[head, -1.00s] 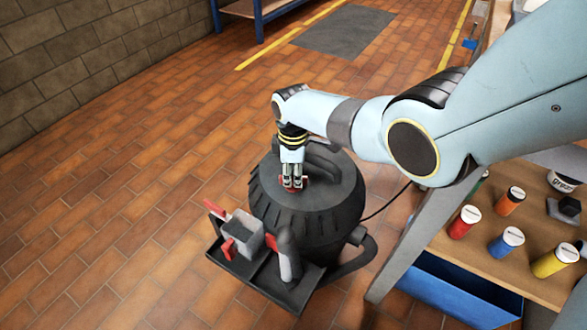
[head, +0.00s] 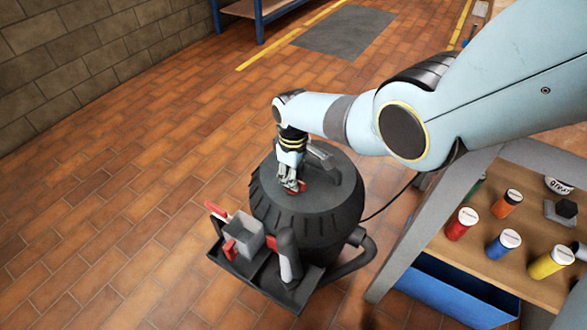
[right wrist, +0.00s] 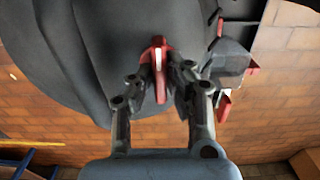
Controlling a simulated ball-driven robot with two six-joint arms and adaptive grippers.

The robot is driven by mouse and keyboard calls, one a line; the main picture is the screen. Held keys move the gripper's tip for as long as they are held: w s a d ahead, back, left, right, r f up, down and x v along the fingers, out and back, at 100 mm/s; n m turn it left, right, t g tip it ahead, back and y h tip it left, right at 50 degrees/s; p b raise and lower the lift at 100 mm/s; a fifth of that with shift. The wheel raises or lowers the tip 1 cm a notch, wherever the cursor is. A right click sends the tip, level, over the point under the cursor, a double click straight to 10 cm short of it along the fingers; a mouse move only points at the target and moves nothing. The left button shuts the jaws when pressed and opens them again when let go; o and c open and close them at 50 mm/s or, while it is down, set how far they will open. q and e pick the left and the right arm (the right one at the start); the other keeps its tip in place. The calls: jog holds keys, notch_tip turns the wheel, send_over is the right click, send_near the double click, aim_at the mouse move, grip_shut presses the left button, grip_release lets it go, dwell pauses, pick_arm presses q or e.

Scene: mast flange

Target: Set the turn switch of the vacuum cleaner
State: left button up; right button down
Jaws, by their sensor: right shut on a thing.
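The vacuum cleaner (head: 315,205) is a dark, ribbed drum standing on the brick floor. Its red turn switch (right wrist: 159,60), with a white mark, is on the drum's top. My right gripper (right wrist: 160,82) comes down from above and is shut on the switch, one finger on each side. In the head view the right gripper (head: 292,186) hides most of the switch, and a little red shows by the fingertips. My left gripper is not in view.
A tray (head: 265,285) with a grey box and red-handled parts juts from the vacuum's front. A hose (head: 350,262) and a cable (head: 388,204) run at its right. A bench (head: 500,260) with several coloured cans stands right. Floor at left is clear.

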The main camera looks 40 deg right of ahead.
jog(key=c, duration=1.3)
grip_release()
jog(key=shift+r, duration=0.15)
notch_tip(320, 180, up, 12)
jog(key=shift+f, duration=0.15)
jog(key=shift+s, duration=0.1)
